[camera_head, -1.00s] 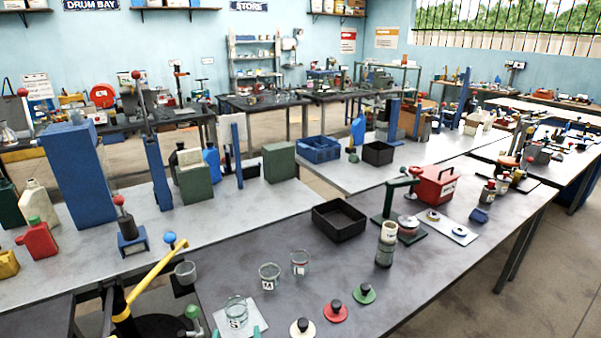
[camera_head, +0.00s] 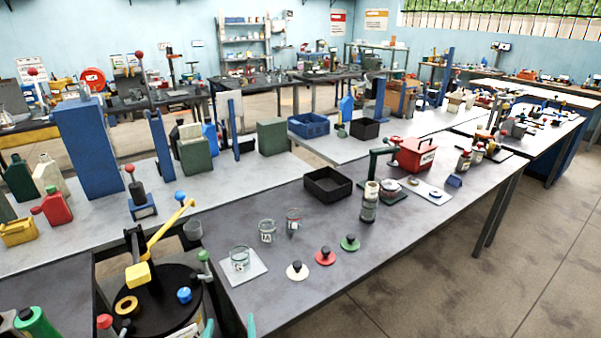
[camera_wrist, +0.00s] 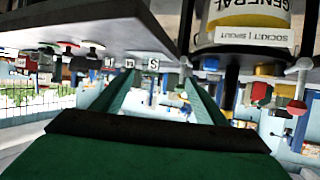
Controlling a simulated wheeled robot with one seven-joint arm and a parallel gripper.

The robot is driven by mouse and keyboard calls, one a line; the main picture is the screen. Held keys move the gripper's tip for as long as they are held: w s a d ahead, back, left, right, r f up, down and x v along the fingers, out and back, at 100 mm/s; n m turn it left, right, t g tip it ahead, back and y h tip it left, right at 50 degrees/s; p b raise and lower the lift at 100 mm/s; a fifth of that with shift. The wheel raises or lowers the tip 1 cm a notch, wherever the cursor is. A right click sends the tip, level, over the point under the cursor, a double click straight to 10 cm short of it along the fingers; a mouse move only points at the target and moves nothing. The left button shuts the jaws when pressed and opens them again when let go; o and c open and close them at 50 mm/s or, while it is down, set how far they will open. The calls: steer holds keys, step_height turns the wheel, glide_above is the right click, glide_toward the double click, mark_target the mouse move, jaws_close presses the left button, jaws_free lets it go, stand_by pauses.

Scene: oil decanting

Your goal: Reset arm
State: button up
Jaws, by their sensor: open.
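My gripper (camera_wrist: 158,82) shows in the wrist view as two green fingers set wide apart, with nothing between them. That view looks upside down, with the bench top along its upper left. In the head view two teal tips, which look like my gripper (camera_head: 229,326), stand at the bottom edge; the rest of the arm is out of view. They are in front of the grey bench (camera_head: 300,262), to the right of the black drum (camera_head: 160,306). In the wrist view a drum with a "GENERAL" label (camera_wrist: 247,22) is close at upper right.
A yellow pump lever (camera_head: 166,228) rises above the drum. Glass beakers (camera_head: 267,231), several knobbed lids (camera_head: 326,256), a black tray (camera_head: 327,185) and a red can (camera_head: 413,155) are on the bench. The floor at right (camera_head: 480,300) is clear.

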steer(key=s+d+f+m, duration=0.1)
steer(key=s+d+f, duration=0.35)
steer(key=s, duration=0.25)
steer(key=s+d+f+m, duration=0.1)
steer(key=s+d+f, duration=0.3)
steer(key=s+f, duration=0.3)
steer(key=s+d+r+t+h, duration=0.1)
steer(key=s+d, duration=0.3)
steer(key=s, duration=0.6)
steer(key=s+d+r+t+h, duration=0.1)
steer(key=s+d, duration=0.3)
steer(key=s, duration=0.5)
steer(key=shift+s+d+r+h, duration=0.2)
steer(key=shift+s+r+h, duration=0.15)
steer(key=shift+r, duration=0.3)
